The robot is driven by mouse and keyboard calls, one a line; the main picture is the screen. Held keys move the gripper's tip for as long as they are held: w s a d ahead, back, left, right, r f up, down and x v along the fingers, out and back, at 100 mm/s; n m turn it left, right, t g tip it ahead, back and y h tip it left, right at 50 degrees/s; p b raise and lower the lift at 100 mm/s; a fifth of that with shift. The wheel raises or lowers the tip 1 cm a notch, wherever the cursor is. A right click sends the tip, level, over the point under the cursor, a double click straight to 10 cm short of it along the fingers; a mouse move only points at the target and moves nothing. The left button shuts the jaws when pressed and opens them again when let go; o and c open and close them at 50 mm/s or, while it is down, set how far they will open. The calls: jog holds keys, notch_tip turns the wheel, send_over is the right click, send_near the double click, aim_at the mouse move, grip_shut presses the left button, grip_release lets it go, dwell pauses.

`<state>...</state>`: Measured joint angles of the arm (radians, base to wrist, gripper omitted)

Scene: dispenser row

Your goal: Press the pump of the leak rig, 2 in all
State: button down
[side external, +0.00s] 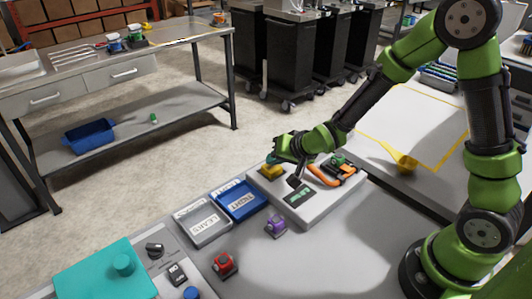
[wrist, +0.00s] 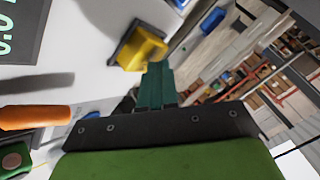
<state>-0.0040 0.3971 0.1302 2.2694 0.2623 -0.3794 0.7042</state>
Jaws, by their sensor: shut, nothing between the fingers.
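The leak rig (side external: 318,205) is a pale box on the bench, right of the middle in the side view. It carries a yellow block (side external: 268,173), which looks like the pump, a dark display (side external: 299,195) with green digits and an orange-handled part (side external: 325,177). In the wrist view, the yellow block (wrist: 141,48) is just beyond and left of my fingertips, and the display (wrist: 18,28) is cut off. My gripper (side external: 273,159), with teal fingers (wrist: 155,82), is shut and empty. It is close above or beside the yellow block; whether they touch is unclear.
A white labelled tray (side external: 207,232) and a blue labelled tray (side external: 240,203) lie left of the rig. A purple piece (side external: 276,224) and a red piece (side external: 224,264) stand in front. A teal box (side external: 90,275) is at lower left.

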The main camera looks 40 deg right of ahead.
aim_at(275, 168)
jog(key=shift+f, duration=0.55)
dwell(0.6)
jog(key=shift+r, duration=1.3)
jog(key=shift+r, duration=2.5)
jog(key=shift+s+f, duration=0.1)
